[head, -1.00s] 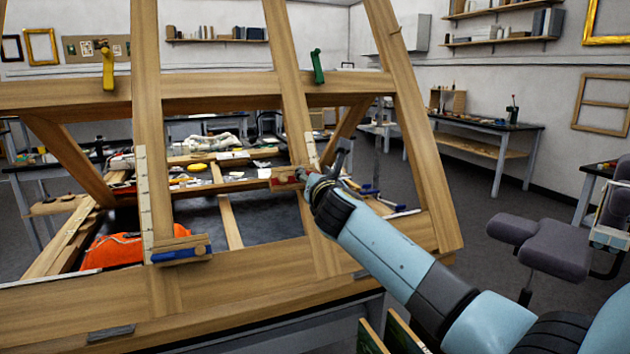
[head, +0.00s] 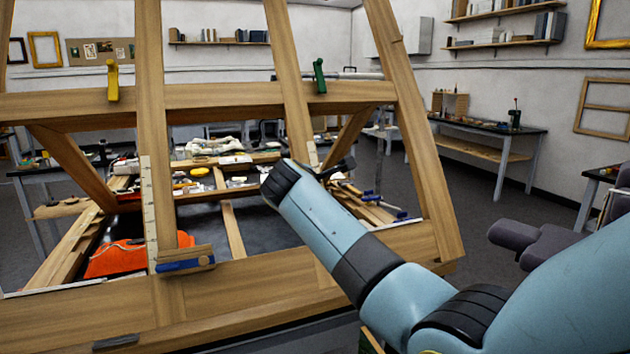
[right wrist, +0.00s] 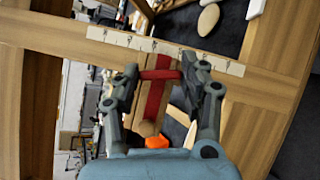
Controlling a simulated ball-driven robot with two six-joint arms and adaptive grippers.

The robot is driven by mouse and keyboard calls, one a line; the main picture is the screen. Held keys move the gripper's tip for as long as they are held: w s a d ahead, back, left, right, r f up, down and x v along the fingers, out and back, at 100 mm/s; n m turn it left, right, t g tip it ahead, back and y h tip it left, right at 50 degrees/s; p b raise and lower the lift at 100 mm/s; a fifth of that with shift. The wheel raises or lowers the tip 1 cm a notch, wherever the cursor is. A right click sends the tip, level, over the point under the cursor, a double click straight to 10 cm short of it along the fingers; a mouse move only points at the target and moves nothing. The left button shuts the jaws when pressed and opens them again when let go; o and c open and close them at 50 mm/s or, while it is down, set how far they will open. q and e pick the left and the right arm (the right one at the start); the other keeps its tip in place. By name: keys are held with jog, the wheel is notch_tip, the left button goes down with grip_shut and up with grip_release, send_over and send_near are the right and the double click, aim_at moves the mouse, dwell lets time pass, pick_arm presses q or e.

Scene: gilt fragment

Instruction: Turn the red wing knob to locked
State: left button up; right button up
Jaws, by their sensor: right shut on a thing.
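The red wing knob (right wrist: 154,95) shows in the right wrist view, on a wooden block beside a white marked strip (right wrist: 165,52). Its crossbar lies between my right gripper's fingers (right wrist: 168,84), which are shut on it. In the head view my right wrist covers the knob, and only a dark part of the gripper shows past the wrist. I cannot read a locked mark. My left gripper is in neither view.
A large wooden frame (head: 220,285) stands in front of me. It carries a yellow knob (head: 113,80), a green knob (head: 319,76) and a blue knob (head: 185,264). A cluttered bench and an orange cloth (head: 125,256) lie behind it. A grey chair (head: 535,245) stands at right.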

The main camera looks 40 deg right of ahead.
jog(key=m+g+y+p, duration=0.1)
jog(key=m+y, duration=0.1)
jog(key=m, duration=0.2)
jog(key=m+g+y+p, duration=0.2)
jog(key=m, duration=0.3)
jog(key=m+g+y+p, duration=0.2)
jog(key=m, duration=0.2)
jog(key=shift+w+d+r, duration=0.2)
jog(key=shift+d+r, duration=0.1)
jog(key=shift+r, duration=0.1)
jog(key=m+y, duration=0.3)
jog(key=m, duration=0.1)
jog(key=shift+m, duration=0.3)
jog(key=o, duration=1.2)
